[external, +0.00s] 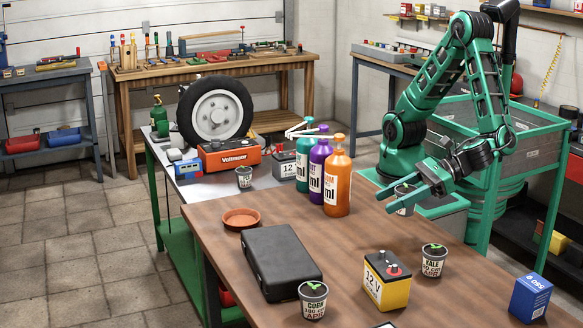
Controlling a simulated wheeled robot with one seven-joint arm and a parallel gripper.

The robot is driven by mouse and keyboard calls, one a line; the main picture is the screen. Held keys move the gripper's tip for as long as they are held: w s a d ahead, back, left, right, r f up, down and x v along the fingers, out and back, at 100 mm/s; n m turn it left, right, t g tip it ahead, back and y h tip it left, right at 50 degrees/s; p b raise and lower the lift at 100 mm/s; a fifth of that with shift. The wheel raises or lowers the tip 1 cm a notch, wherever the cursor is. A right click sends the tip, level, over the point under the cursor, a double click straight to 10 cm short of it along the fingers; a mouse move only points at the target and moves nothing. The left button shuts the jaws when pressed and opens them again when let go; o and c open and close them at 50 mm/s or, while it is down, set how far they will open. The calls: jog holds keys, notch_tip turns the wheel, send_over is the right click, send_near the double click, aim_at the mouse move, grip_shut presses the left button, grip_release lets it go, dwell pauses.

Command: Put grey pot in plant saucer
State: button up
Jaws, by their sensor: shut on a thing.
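The grey pot (405,209) has a small seedling and a pale label, and it is at my gripper by the right side of the brown table. My gripper (386,199) is shut on this pot, and its green fingers hide part of it. I cannot tell whether the pot touches the table. The plant saucer (241,226) is a shallow terracotta dish near the table's far left corner. It looks empty, and my gripper is well to its right. Similar pots stand at the front (313,301), at the right (433,262) and on the grey bench (244,179).
Orange, purple and teal bottles (337,185) stand between my gripper and the saucer. A black case (282,262) lies just in front of the saucer. A yellow battery (387,281) and a blue box (530,297) are nearer the front. The table's middle is clear.

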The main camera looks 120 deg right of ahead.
jog(key=w+d+r+m+g+h, duration=0.2)
jog(key=w+d+m+g+h, duration=0.45)
jog(key=w+d, duration=1.75)
jog(key=m+t, duration=0.1)
send_over(230, 218)
jog(key=shift+h, duration=0.45)
jog(key=f, duration=0.6)
jog(key=shift+s+a+f, duration=0.15)
jog(key=shift+a, duration=0.15)
jog(key=shift+d+f, duration=0.15)
jog(key=shift+f, duration=2.05)
jog(key=o, duration=1.1)
